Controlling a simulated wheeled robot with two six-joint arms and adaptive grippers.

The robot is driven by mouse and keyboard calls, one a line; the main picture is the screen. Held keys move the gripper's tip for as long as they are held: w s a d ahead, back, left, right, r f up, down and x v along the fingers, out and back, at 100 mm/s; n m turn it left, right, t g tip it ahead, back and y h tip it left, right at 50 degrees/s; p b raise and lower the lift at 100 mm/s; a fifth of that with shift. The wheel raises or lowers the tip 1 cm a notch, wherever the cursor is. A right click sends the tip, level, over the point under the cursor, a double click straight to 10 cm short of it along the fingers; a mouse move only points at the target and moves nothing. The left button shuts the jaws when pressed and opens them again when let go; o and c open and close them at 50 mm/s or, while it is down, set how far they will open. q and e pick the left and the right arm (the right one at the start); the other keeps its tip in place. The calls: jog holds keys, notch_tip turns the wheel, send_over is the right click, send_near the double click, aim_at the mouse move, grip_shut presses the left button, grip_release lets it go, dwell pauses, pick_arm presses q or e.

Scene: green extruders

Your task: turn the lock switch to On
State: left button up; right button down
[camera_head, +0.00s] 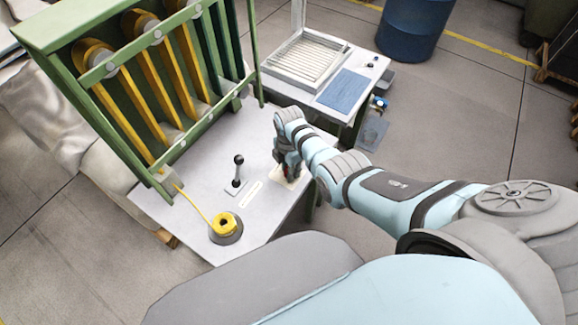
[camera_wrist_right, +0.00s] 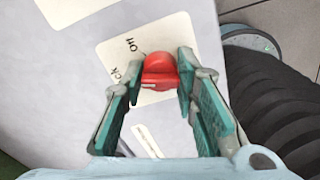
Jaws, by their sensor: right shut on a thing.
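The red lock switch (camera_wrist_right: 160,71) sits on a cream label plate (camera_wrist_right: 118,50) in the right wrist view. The word "Off" reads beside the knob, and the end of another word, "ck", shows left of it. No "On" lettering is visible. My right gripper (camera_wrist_right: 158,76) is closed around the knob, one finger on each side. In the head view my right gripper (camera_head: 287,168) points down at the front right of the grey table, and it largely hides the switch. My left gripper is not in view.
A green rack with yellow bars (camera_head: 130,90) rises at the left. A white tray (camera_head: 303,57) and a blue barrel (camera_head: 411,28) are farther back.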

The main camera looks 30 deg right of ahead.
jog(key=shift+n+p, duration=0.3)
jog(key=shift+n, duration=1.7)
jog(key=c, duration=1.2)
grip_release()
jog(key=shift+c, duration=0.2)
notch_tip(320, 180, up, 12)
